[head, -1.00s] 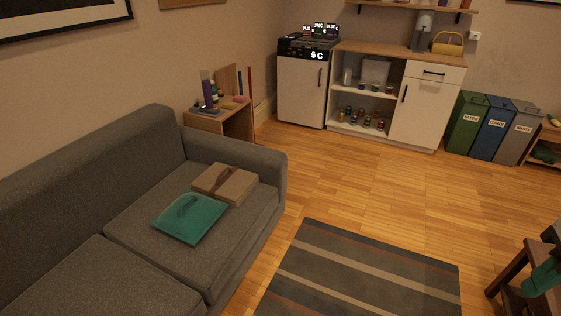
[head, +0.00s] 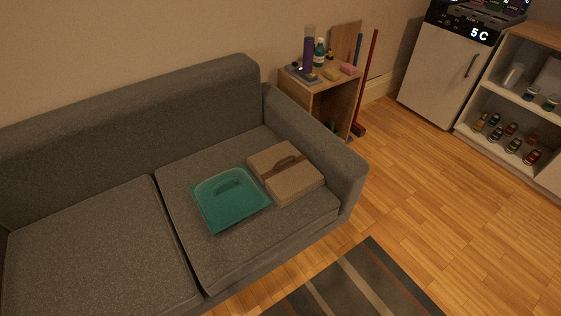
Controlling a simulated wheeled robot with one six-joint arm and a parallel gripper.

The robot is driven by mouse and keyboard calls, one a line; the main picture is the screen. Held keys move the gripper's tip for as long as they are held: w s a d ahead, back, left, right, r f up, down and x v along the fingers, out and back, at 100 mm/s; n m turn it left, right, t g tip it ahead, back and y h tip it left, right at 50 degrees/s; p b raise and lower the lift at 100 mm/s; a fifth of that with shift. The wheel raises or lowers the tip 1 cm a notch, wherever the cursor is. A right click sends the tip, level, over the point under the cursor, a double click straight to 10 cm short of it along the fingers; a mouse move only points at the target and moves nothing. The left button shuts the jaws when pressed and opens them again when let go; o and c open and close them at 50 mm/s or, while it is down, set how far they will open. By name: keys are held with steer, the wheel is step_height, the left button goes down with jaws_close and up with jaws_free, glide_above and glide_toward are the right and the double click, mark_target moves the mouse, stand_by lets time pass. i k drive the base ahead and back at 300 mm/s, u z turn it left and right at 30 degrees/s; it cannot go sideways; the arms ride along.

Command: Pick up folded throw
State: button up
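A beige, flat, boxy bundle (head: 290,180) with a brown band and a loop handle on top lies on the right seat of the grey sofa (head: 110,245); it looks like the folded throw. A flat teal square piece (head: 230,205), also with a loop on top, lies just left of it, close to or touching it. It looks like a cushion, but I cannot tell for sure. Both tops are uncovered. My gripper is not in view.
The sofa's right armrest (head: 318,140) rises beside the beige bundle. A small wooden side table (head: 318,95) with bottles stands behind the armrest. Wooden floor (head: 420,190) is open to the right. A striped rug (head: 355,285) lies in front of the sofa. A white fridge (head: 445,75) stands at the back right.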

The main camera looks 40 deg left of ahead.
mark_target(288, 174)
steer(key=u, duration=0.6)
steer(key=i, duration=0.85)
steer(key=u, duration=1.2)
steer(key=i, duration=0.45)
steer(key=u, duration=0.4)
